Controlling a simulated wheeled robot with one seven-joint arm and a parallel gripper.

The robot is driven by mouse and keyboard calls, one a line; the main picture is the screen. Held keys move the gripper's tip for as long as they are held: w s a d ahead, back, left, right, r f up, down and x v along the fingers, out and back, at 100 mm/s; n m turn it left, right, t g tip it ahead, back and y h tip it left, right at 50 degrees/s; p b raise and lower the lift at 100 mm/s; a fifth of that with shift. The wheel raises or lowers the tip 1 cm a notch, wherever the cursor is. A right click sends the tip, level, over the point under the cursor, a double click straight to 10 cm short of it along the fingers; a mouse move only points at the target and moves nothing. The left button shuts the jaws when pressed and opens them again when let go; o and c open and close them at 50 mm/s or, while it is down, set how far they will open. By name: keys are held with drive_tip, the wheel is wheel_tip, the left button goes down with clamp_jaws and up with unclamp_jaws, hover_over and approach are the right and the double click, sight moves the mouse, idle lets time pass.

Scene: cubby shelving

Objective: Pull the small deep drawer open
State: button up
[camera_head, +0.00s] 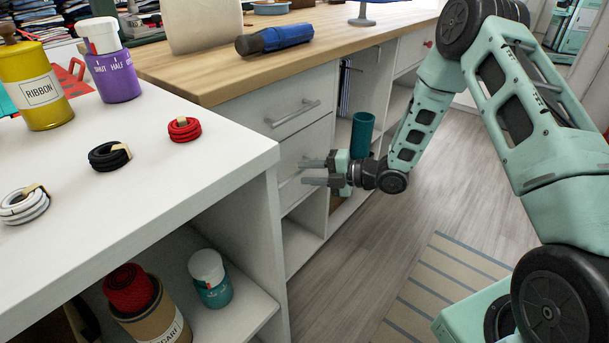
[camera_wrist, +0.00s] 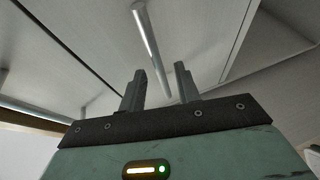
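The white cabinet under the wooden counter has an upper drawer (camera_head: 285,92) with a silver bar handle (camera_head: 292,113), and a lower drawer front (camera_head: 304,143) below it. Both look closed. My gripper (camera_head: 303,172) is at the lower drawer front, its two fingers apart and pointing at it. In the wrist view my gripper (camera_wrist: 160,70) is open, and a silver bar handle (camera_wrist: 148,35) reaches down to between the fingertips. I cannot tell whether the fingers touch it. The lower drawer's handle is not clear in the head view.
A white table (camera_head: 215,128) with ribbon rolls and jars stands at near left. Open cubbies lie below and beside the drawers. A teal cylinder (camera_head: 362,132) stands in the cubby behind my gripper. The floor (camera_head: 340,270) in front is clear, with a striped mat (camera_head: 440,290).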

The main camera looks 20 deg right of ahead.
drive_tip(key=shift+x, duration=0.85)
clamp_jaws()
